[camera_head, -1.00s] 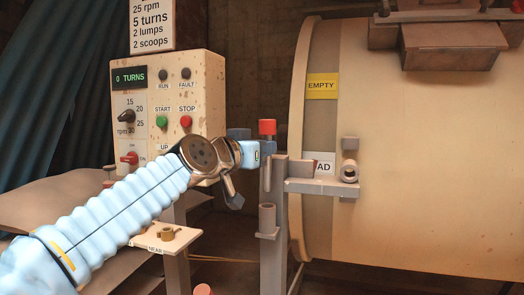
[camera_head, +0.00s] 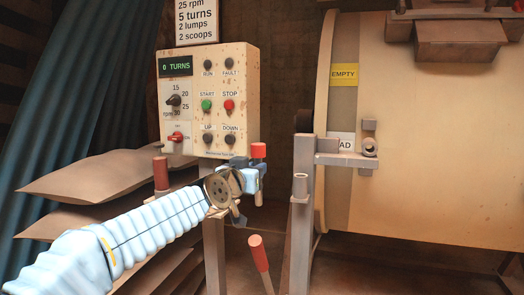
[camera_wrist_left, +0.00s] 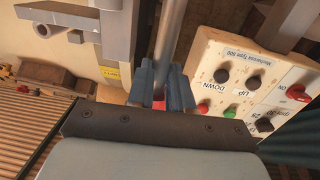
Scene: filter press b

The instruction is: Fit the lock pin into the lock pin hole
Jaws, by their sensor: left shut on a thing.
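The lock pin has a red cap (camera_head: 259,150) and is upright in my left gripper (camera_head: 250,178), left of the grey post (camera_head: 300,230). In the left wrist view the jaws (camera_wrist_left: 160,95) are shut around it, and its grey rod (camera_wrist_left: 170,35) extends away from them. A ringed lug (camera_head: 370,148) sits on the drum's bracket arm, and a short open cup (camera_head: 300,185) is on the post. I cannot tell which of these is the lock pin hole. The pin is apart from both. My right gripper is not in view.
The control box (camera_head: 207,100) stands behind my left gripper. The large cream drum (camera_head: 440,180) fills the right side. Red-handled rods stand at left (camera_head: 160,172) and below the gripper (camera_head: 258,252). Brown sacks (camera_head: 100,178) lie at left.

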